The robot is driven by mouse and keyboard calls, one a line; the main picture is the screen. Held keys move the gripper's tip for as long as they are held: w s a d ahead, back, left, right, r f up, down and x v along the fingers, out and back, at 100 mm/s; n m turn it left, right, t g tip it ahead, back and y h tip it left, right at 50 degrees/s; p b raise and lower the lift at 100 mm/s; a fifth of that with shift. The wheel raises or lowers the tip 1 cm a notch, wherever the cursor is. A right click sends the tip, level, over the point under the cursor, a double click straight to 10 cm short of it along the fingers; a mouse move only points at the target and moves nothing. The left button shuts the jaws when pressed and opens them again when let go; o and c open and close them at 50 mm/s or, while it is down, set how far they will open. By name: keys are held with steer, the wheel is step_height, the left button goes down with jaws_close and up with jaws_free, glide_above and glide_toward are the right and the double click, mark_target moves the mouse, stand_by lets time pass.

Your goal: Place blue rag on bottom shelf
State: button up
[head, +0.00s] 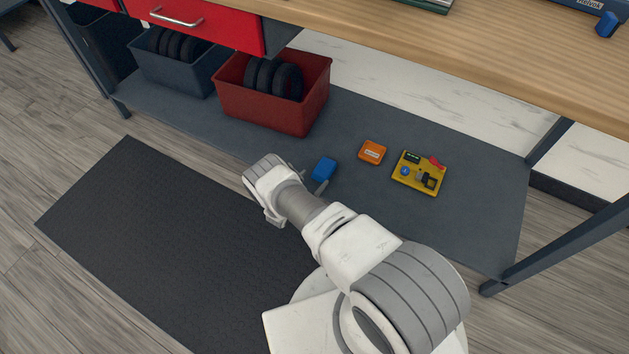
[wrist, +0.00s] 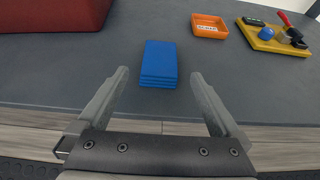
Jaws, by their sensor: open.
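The blue rag (head: 324,169) is a small folded stack lying on the grey bottom shelf (head: 380,125), close to its front edge. In the wrist view the rag (wrist: 159,63) lies flat, just beyond and between my fingertips. My gripper (wrist: 160,78) is open, its two fingers apart with nothing between them, and the rag looks clear of both. In the head view my arm reaches low to the shelf's front edge and my gripper (head: 322,187) is mostly hidden behind my wrist.
A red bin (head: 272,118) with black wheels stands left of the rag, with a grey bin (head: 175,78) beyond it. An orange tray (head: 372,152) and a yellow board (head: 419,174) with small parts lie to the right. The wooden worktop (head: 470,50) overhangs the shelf.

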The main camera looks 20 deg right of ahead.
steer(key=s+d+r+m+g, duration=0.15)
steer(key=r+m, duration=0.35)
steer(key=r, duration=0.7)
steer(key=d+r+m+g, duration=0.1)
steer(key=r+m+g, duration=0.25)
steer(key=r, duration=0.85)
steer(key=d+r+m+g, duration=0.15)
steer(key=r+m, duration=0.35)
steer(key=r, duration=0.8)
steer(key=s+a+r+m+g+y, duration=0.25)
steer(key=s+r+m+y, duration=0.4)
steer(key=s+r, duration=1.05)
steer(key=s+a+r+m+t+y, duration=0.1)
steer(key=s+a+r+m+t, duration=0.1)
steer(key=s, duration=0.5)
steer(key=s+a+r+m+t+y, duration=0.2)
steer(key=s+a+r+m+t, duration=0.1)
steer(key=s+a+r, duration=0.3)
step_height(320, 180, up, 2)
steer(key=shift+s+r+m, duration=0.1)
steer(key=shift+s+m, duration=0.4)
steer(key=shift+m, duration=0.3)
steer(key=shift+a+y, duration=0.1)
steer(key=shift+y, duration=0.15)
